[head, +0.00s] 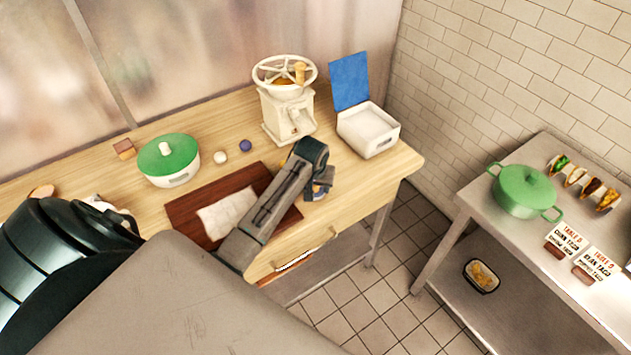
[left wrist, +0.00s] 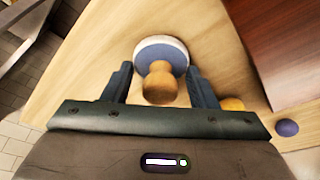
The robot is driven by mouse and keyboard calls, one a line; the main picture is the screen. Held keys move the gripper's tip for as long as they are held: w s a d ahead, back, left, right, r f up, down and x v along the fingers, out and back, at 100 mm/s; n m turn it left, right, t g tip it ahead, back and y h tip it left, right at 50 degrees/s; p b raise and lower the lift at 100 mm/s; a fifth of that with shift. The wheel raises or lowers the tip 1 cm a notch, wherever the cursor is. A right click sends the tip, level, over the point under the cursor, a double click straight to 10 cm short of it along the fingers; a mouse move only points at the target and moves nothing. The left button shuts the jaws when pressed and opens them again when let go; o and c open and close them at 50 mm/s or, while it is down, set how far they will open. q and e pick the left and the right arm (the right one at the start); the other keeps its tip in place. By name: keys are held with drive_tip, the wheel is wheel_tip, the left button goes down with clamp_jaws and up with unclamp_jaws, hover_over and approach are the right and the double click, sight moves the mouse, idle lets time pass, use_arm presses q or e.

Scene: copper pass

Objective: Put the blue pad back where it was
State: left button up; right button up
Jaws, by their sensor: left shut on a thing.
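The blue pad, a round blue disc with a pale rim and a wooden knob, shows in the left wrist view (left wrist: 162,52). Its wooden knob (left wrist: 160,84) lies between the fingers of my left gripper (left wrist: 160,92), which is shut on it. In the head view my left gripper (head: 322,184) is at the right end of the brown board, near the table's front edge. The pad is mostly hidden there by the gripper; I cannot tell whether it touches the table. My right gripper is not in view.
The brown board (head: 184,212) bears a white cloth-like sheet (head: 225,212). Behind stand a green-lidded pot (head: 168,158), a cream grinder (head: 290,112) and a white box (head: 370,138) with its blue lid (head: 349,82) raised. A dark blue ball (head: 245,146) lies nearby. A steel table (head: 470,205) is at right.

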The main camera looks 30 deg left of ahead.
use_arm(q)
drive_tip(key=shift+f, duration=0.1)
drive_tip(key=o, duration=0.9)
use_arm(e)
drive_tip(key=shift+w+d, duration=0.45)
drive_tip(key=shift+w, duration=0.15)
use_arm(q)
drive_tip(key=b+v, duration=0.4)
drive_tip(key=v, duration=0.8)
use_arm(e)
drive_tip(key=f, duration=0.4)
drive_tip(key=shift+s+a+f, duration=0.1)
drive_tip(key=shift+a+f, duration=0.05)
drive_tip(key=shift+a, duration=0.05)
